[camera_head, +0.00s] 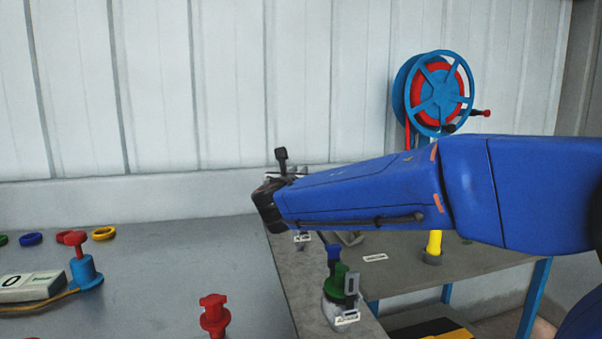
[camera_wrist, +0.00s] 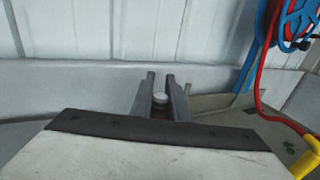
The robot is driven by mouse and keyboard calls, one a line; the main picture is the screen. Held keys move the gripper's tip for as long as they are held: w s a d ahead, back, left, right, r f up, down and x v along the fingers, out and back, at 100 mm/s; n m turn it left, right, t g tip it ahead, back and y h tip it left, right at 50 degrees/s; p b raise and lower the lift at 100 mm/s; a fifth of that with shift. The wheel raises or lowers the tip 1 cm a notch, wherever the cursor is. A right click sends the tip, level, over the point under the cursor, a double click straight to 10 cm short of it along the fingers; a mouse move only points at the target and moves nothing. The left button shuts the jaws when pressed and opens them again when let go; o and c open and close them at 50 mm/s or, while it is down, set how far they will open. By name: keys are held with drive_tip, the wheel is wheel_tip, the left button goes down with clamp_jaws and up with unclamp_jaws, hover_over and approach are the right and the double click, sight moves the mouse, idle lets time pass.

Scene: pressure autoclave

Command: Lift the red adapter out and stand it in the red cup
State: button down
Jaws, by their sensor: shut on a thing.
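My gripper (camera_wrist: 160,84) shows in the wrist view as two grey fingers closed about a small piece with a round, pale top (camera_wrist: 160,99). Its lower part looks dark and its colour is not clear, so I cannot tell if it is the red adapter. In the head view my blue arm reaches left and ends in a dark wrist above the grey ledge; the fingers and the held piece are hidden there. A red flanged fitting (camera_head: 214,314) stands upright on the grey table at the bottom. I cannot make out a red cup for certain.
A red-topped blue fitting (camera_head: 85,268) stands beside a white box (camera_head: 31,287) at left, near coloured rings (camera_head: 103,233). A green and blue fitting (camera_head: 337,283) stands on the ledge. A blue hose reel (camera_head: 437,93) is behind my arm. The middle of the left table is clear.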

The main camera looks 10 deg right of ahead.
drive_tip(key=v, duration=1.2)
drive_tip(key=shift+s, duration=0.3)
drive_tip(key=shift+a, duration=0.2)
